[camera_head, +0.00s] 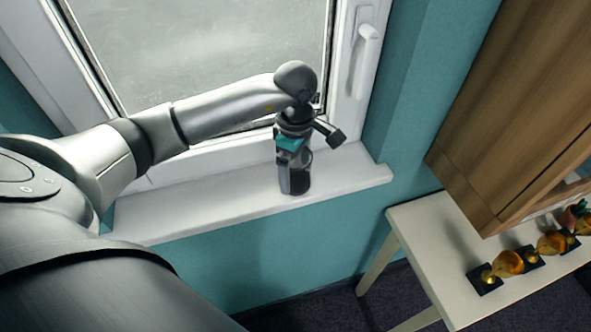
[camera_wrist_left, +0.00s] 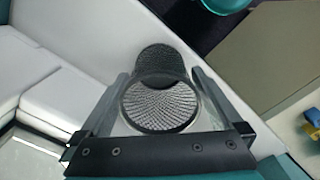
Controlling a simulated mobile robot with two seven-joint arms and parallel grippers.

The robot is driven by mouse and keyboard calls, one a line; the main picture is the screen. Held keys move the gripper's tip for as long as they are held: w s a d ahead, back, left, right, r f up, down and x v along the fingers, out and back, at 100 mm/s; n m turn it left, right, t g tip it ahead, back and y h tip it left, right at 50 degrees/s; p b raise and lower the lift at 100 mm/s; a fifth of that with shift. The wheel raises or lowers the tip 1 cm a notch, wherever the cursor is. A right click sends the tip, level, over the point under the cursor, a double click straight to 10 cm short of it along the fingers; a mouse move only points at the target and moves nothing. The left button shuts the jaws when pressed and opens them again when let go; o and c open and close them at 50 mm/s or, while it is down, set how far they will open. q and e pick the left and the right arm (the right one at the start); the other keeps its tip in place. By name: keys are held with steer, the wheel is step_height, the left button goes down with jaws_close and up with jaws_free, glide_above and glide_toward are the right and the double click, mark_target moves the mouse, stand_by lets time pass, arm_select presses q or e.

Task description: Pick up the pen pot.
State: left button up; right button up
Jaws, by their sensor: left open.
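The pen pot (camera_head: 300,184) is a dark mesh cylinder standing on the white window sill, mostly hidden behind my left gripper in the head view. My left gripper (camera_head: 296,178) comes down over it from above. In the left wrist view the pot (camera_wrist_left: 160,62) shows its round mesh rim and inside between the two fingers of my left gripper (camera_wrist_left: 160,78). The fingers are open, one on each side of the pot. I cannot tell whether either finger touches it. My right gripper is not in view.
The window sill (camera_head: 225,203) is otherwise bare on both sides of the pot. The window frame and its handle (camera_head: 366,50) rise just behind. A pale table (camera_head: 433,250) with several orange and gold ornaments (camera_head: 508,262) stands at the right, under a wooden cabinet (camera_head: 515,110).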

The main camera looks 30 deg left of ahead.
arm_select(q)
steer(key=shift+c, duration=0.2)
steer(key=shift+r, duration=0.1)
steer(key=c, duration=1.2)
steer(key=shift+r, duration=0.15)
